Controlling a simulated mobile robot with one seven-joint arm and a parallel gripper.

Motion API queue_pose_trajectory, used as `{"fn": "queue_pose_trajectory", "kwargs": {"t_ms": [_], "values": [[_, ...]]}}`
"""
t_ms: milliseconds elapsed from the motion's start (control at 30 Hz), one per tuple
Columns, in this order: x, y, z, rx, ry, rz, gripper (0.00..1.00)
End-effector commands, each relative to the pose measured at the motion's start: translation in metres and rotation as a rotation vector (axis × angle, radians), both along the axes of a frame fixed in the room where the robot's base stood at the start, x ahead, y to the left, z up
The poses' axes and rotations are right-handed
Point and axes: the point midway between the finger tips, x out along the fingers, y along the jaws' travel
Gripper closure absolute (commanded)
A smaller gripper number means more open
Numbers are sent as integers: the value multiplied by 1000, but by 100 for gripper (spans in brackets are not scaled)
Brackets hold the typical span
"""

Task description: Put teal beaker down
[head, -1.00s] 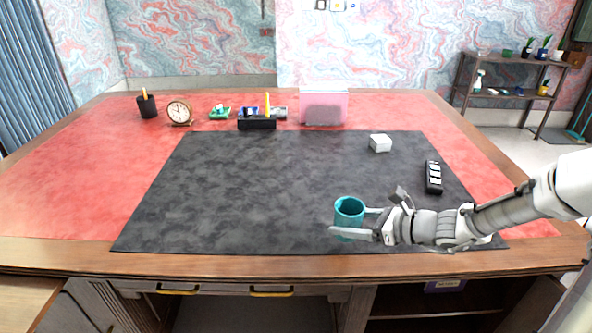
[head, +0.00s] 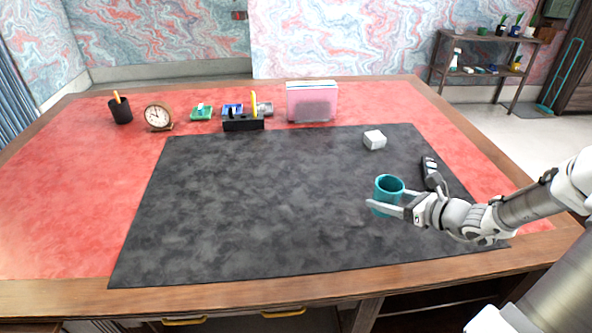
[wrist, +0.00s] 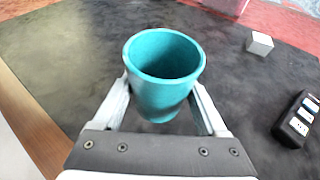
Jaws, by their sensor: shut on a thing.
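The teal beaker (head: 389,186) is upright and looks empty, over the right part of the dark desk mat (head: 240,210). My gripper (head: 397,201) is shut on it, with one finger on each side. The wrist view shows the beaker (wrist: 165,75) between the two fingers (wrist: 160,100), its open top facing up. Its base is partly hidden by the gripper, so I cannot tell whether it touches the mat.
A white block (head: 374,140) lies behind the beaker, and a black device with pale buttons (head: 432,173) is close on the right. A pink file holder (head: 312,103), black organizer (head: 243,122), clock (head: 158,116) and pen cup (head: 120,110) stand at the back. The mat's middle and left are clear.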

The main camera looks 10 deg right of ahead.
Motion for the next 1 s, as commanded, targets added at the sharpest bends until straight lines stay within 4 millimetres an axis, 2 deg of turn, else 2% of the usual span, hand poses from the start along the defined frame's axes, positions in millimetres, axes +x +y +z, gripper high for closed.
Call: {"fn": "queue_pose_trajectory", "kwargs": {"t_ms": [33,200,300,433,533,700,867,1000], "values": [[-11,-25,13,0,0,-61,91],[-56,-101,28,-3,1,-265,91],[-87,-138,35,-7,1,-375,91],[-121,-173,40,-13,5,-485,91],[-139,-189,42,-16,6,-541,91],[-153,-200,43,-21,7,-579,91],[-151,-199,40,-19,7,-581,91],[-134,-186,26,-14,7,-576,91]]}}
